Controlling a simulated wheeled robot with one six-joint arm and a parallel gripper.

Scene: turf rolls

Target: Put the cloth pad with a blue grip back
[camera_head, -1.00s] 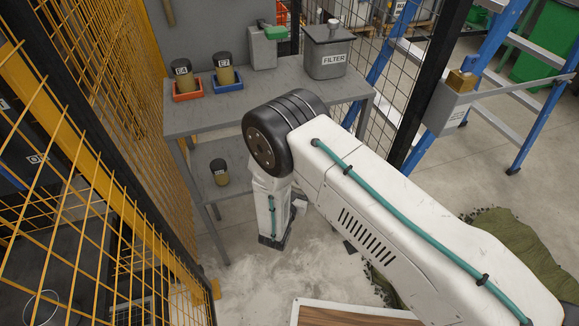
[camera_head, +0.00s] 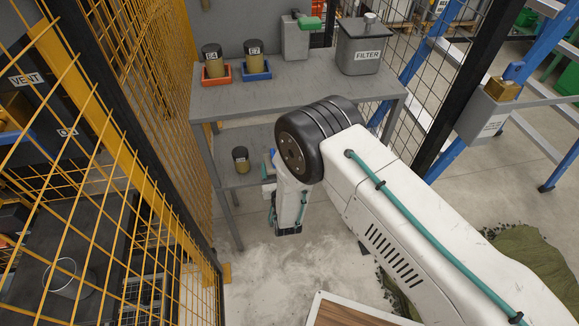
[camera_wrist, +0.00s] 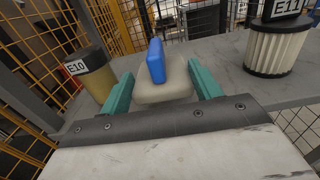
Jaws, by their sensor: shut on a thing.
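The cloth pad, pale with a blue grip (camera_wrist: 156,62), is between the teal fingers of my gripper (camera_wrist: 163,88) in the wrist view. The gripper is shut on it. The pad is in front of a grey shelf surface (camera_wrist: 222,62); whether it touches the shelf cannot be told. In the head view a bit of blue and teal shows beside my wrist at the lower shelf (camera_head: 240,182) of the grey rack. My arm hides most of the gripper and pad there.
A canister labelled E10 (camera_wrist: 92,75) stands left of the pad, and a pleated filter labelled E11 (camera_wrist: 276,48) stands right. On the upper shelf are canisters in a red tray (camera_head: 205,80) and a blue tray (camera_head: 268,76), and a FILTER bin (camera_head: 362,52). Yellow mesh fencing (camera_head: 165,120) borders the left.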

